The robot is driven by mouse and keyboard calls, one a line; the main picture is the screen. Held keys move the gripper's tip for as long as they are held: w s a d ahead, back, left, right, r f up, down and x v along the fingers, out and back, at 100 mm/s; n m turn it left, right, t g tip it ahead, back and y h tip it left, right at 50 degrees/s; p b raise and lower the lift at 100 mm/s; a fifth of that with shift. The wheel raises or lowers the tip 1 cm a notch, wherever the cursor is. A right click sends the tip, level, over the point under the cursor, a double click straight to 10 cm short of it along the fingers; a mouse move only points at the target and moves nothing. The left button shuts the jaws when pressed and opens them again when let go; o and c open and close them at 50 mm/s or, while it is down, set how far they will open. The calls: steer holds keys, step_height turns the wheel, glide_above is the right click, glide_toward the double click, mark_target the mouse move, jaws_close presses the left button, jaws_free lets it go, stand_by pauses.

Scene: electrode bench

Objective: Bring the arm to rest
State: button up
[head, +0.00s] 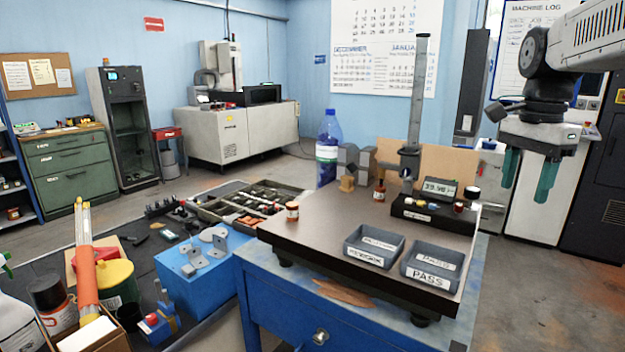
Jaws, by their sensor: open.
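My gripper (529,176) hangs at the upper right of the head view, at the end of my arm, which comes in from the right edge. Its two green fingers point down and stand apart, with nothing between them. It is in the air to the right of the dark bench plate (315,237), clear of the things on it.
On the plate stand two grey bins, one labelled PASS (431,281), a gauge with a tall column (417,100), a display box (432,213) and small bottles. A blue bottle (327,150) stands behind. Tools and a parts tray (210,212) crowd the left.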

steer(key=s+a+f+n, duration=0.3)
steer(key=s+f+n, duration=0.1)
steer(key=s, duration=0.4)
steer(key=s+a+f+n+t, duration=0.1)
steer(key=s+a+f+n, duration=0.3)
steer(key=s+n, duration=0.2)
steer(key=s+a+f+n, duration=0.3)
steer(key=s+f+n, duration=0.1)
steer(key=s, duration=0.6)
steer(key=shift+a+f+n, duration=0.2)
steer(key=shift+f+n, duration=0.15)
steer(key=shift+n, duration=0.25)
stand_by(0.7)
